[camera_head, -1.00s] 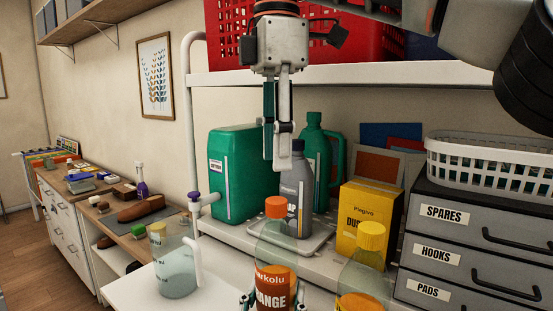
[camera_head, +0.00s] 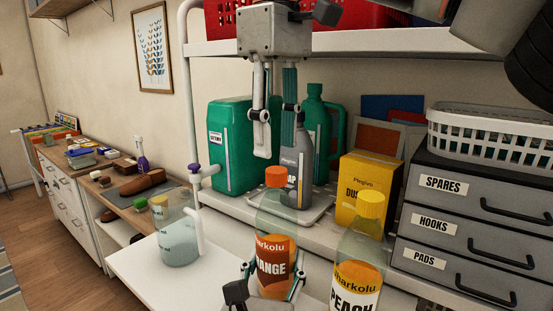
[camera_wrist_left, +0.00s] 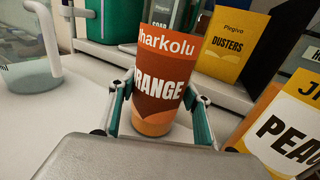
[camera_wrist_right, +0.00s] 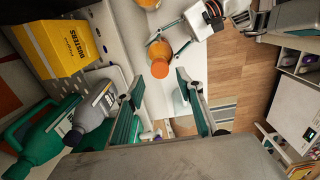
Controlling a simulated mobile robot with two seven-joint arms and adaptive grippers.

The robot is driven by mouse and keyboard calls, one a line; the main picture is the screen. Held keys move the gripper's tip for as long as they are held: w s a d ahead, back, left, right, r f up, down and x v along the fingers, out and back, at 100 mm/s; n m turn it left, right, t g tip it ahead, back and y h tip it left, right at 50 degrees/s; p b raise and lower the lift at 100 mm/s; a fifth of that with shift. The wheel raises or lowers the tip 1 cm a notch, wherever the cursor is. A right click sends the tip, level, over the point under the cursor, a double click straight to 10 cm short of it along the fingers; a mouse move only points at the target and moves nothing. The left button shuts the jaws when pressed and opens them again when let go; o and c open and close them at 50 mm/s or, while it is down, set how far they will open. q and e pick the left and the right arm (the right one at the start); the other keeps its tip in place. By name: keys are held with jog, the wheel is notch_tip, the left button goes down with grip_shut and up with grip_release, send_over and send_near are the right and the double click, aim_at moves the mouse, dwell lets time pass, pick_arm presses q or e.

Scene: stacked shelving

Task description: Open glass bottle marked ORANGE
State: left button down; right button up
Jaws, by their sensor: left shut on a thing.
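The glass bottle marked ORANGE (camera_head: 274,252) stands upright at the front of the white surface, its orange cap (camera_head: 276,177) on its neck. My left gripper (camera_wrist_left: 157,112) is shut around the lower part of the bottle, a finger on each side of its label (camera_wrist_left: 163,62). My right gripper (camera_head: 274,152) hangs above the bottle in the head view, pointing down, its fingers apart and empty. The right wrist view shows the orange cap (camera_wrist_right: 160,69) beyond the open fingers (camera_wrist_right: 163,90), not between them.
A PEACH bottle (camera_head: 359,251) with a yellow cap stands close on the right. Behind are a grey bottle (camera_head: 297,170), green containers (camera_head: 229,150) and a yellow DUSTERS box (camera_head: 366,190). A clear jug (camera_head: 179,240) stands left. A shelf edge (camera_head: 350,72) runs above.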

aim_at(276, 169)
pick_arm(q)
jog(key=shift+f, duration=0.1)
pick_arm(e)
jog(key=shift+f, duration=2.65)
grip_shut()
